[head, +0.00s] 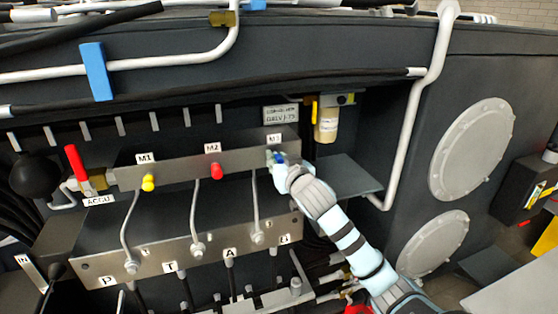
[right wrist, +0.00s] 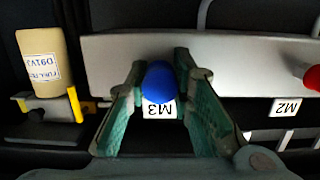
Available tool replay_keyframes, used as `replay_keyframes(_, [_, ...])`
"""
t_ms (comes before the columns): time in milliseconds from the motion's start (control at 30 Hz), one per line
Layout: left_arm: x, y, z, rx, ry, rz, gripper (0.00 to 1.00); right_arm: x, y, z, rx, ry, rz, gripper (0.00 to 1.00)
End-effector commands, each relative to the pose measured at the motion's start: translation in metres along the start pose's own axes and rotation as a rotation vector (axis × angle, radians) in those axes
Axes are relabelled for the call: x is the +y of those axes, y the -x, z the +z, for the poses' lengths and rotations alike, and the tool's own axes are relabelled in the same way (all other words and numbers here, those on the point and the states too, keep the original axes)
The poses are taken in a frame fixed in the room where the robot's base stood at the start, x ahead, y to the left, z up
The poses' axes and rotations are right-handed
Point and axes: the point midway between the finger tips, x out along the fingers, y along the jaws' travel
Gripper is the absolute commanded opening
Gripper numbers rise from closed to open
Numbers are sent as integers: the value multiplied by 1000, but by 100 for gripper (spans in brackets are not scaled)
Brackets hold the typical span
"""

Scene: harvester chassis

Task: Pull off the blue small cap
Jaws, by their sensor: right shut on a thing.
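The small blue cap (head: 279,156) sits on the front of the grey metal block, just under the M3 label. In the right wrist view, the blue cap (right wrist: 159,79) is a rounded knob between the two green-lined fingers, with the M3 label (right wrist: 159,109) upside down beside it. My right gripper (head: 280,160) reaches in from the lower right and is shut on the cap. The cap is against the block, and I cannot see a gap behind it. My left gripper is not in view.
A yellow cap (head: 149,182) sits at M1 and a red cap (head: 217,171) at M2 on the same block. A red-handled valve (head: 76,163) is at the left. A cream cylinder (head: 327,124) and a dark shelf (head: 347,174) are close on the right.

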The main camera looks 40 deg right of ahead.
Motion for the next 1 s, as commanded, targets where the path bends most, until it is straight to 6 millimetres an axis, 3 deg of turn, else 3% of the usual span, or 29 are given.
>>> replay_keyframes(367, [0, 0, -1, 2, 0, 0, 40, 1, 3, 1, -1, 1, 2, 0])
replay_keyframes(800, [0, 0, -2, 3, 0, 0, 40, 1, 34, 6, 0, 2, 2, 0])
replay_keyframes(1000, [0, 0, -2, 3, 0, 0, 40, 1, 39, 6, -1, 0, 2, 0])
